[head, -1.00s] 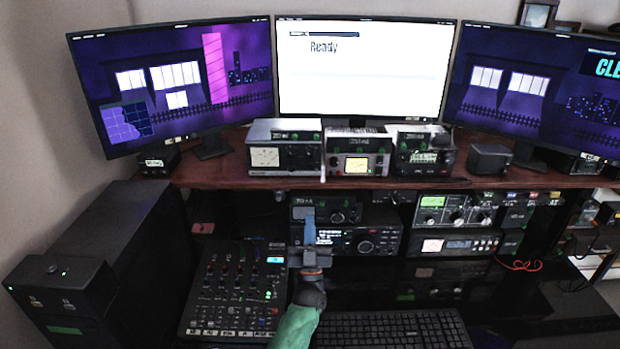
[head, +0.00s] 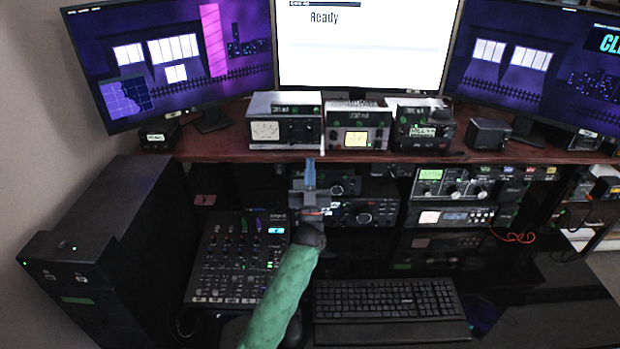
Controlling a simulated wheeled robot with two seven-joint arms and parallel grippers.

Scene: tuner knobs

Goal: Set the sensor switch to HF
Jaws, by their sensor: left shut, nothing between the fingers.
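Three meter boxes stand on the brown shelf: a left one with a pale dial (head: 265,131), a middle one with a lit yellow dial (head: 356,139), and a darker right one (head: 418,130). The sensor switch and its HF label are too small to make out. A thin white piece (head: 322,140) shows between the left and middle boxes. My left gripper (head: 310,162), with blue fingers and a green arm sleeve, is shut and empty. In the picture its tips overlap the shelf's front edge, below the gap between these two boxes. Contact cannot be told. My right gripper is out of view.
The shelf (head: 205,143) carries the boxes under several monitors. Radios (head: 365,212) sit below it, partly hidden by my gripper. A mixer (head: 237,262), a keyboard (head: 385,300) and a black cabinet (head: 110,250) are lower down. A small dark speaker (head: 488,135) stands right of the boxes.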

